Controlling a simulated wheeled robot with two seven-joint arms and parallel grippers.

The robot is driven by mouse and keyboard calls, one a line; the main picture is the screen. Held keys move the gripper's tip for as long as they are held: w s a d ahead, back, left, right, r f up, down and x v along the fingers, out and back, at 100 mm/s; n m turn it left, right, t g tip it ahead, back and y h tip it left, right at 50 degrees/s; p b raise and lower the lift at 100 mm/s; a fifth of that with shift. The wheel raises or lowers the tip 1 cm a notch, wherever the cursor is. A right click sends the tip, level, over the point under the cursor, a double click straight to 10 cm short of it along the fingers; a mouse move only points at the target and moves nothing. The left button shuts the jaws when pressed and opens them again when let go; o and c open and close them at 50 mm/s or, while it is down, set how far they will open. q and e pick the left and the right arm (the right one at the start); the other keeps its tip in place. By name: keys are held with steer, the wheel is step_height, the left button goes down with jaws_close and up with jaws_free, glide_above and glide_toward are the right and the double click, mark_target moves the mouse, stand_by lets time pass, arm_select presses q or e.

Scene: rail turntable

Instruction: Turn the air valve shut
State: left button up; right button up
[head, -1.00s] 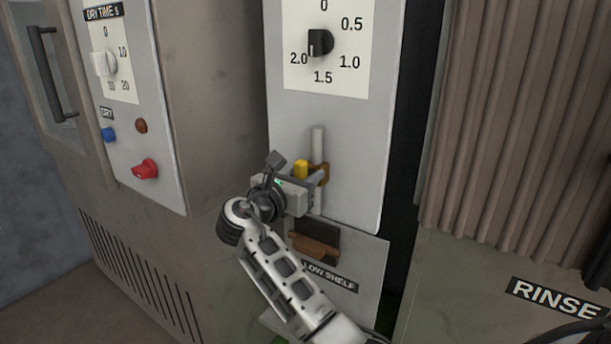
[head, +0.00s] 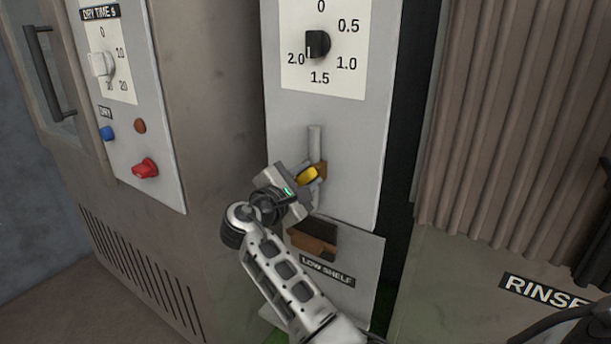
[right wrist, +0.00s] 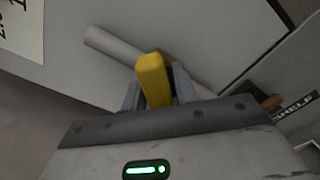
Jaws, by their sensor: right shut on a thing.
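The air valve has a yellow lever handle (head: 308,174) on a brown body (head: 322,168), set on a grey vertical pipe (head: 315,142) on the grey panel. My right gripper (head: 305,180) is at the valve, shut on the yellow handle and tilted. In the right wrist view the yellow handle (right wrist: 153,80) stands between the two grey fingers (right wrist: 156,92), with the pipe (right wrist: 120,47) behind it. The gripper hides part of the valve body and the lower pipe. My left gripper is not in view.
Above the valve is a black dial knob (head: 317,44). Below is a brown piece in a dark slot (head: 314,242) over a LOW SHELF label (head: 327,271). At left are a red knob (head: 145,168) and a blue button (head: 107,133). A ribbed curtain (head: 510,120) hangs at right.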

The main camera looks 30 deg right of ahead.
steer(key=shift+f+m+b, duration=0.25)
steer(key=shift+m+b, duration=0.05)
steer(key=shift+m, duration=0.7)
steer(key=shift+s+f+m+b, duration=0.1)
steer(key=shift+m+b, duration=0.3)
steer(key=shift+m, duration=0.5)
steer(key=shift+f+m+b, duration=0.1)
steer(key=shift+m+b, duration=0.55)
steer(key=shift+m, duration=0.55)
steer(key=shift+m+b, duration=0.4)
steer(key=shift+m, duration=0.7)
steer(key=shift+m+b, duration=0.3)
steer(key=shift+b, duration=0.1)
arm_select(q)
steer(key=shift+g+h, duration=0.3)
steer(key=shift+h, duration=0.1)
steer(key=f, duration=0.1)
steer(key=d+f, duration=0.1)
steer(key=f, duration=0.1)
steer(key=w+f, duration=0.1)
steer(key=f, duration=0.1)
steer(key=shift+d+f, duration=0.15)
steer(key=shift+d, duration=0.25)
